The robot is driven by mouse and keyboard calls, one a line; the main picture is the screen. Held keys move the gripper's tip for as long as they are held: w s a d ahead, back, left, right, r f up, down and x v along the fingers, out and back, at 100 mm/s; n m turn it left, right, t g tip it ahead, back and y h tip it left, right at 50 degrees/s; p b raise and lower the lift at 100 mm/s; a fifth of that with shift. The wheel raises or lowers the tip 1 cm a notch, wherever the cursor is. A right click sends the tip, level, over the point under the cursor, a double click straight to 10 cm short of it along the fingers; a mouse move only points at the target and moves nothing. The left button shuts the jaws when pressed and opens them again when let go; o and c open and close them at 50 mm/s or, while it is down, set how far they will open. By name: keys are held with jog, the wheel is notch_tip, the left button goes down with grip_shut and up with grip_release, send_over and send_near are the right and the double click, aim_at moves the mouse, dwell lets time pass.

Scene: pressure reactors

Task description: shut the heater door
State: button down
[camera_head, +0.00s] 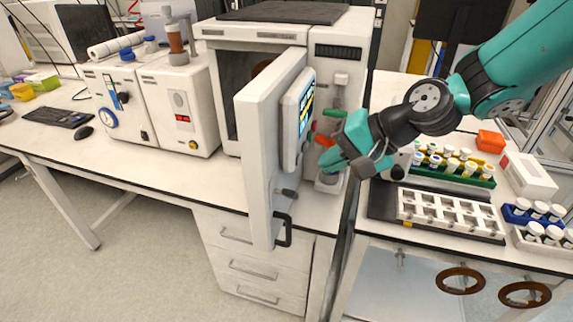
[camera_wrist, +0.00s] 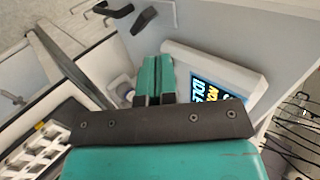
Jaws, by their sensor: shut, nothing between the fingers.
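The heater (camera_head: 262,32) is a white box on the bench. Its thick white door (camera_head: 259,150) stands wide open, swung out toward me past the bench front. A display panel (camera_head: 298,118) is on the door's right face, and a black handle (camera_head: 284,230) is low on it. My gripper (camera_head: 325,168) is shut and empty, just right of the door below the panel; I cannot tell whether it touches. In the wrist view my gripper's fingers (camera_wrist: 154,82) are together beside the display panel (camera_wrist: 215,80), with the door handle (camera_wrist: 114,8) beyond.
White instruments (camera_head: 150,105) stand left of the heater. Right of my gripper are a green vial rack (camera_head: 440,178), a white block (camera_head: 452,212) on a dark plate, and blue vial holders (camera_head: 535,217). Open floor lies at the front left.

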aim_at(271, 177)
jog(key=w+a+f+p, duration=0.1)
jog(key=a, duration=0.1)
jog(key=a+f+p, duration=0.1)
jog(key=a+f, duration=0.1)
jog(key=a, duration=0.1)
jog(key=w+a+f+p, duration=0.1)
jog(key=a, duration=0.1)
jog(key=shift+w+a+f+p, duration=0.2)
jog(key=shift+w+a+p, duration=0.05)
jog(key=shift+w+p, duration=0.05)
jog(key=shift+w+a+f, duration=0.15)
jog(key=shift+w+a, duration=0.15)
jog(key=shift+a, duration=0.2)
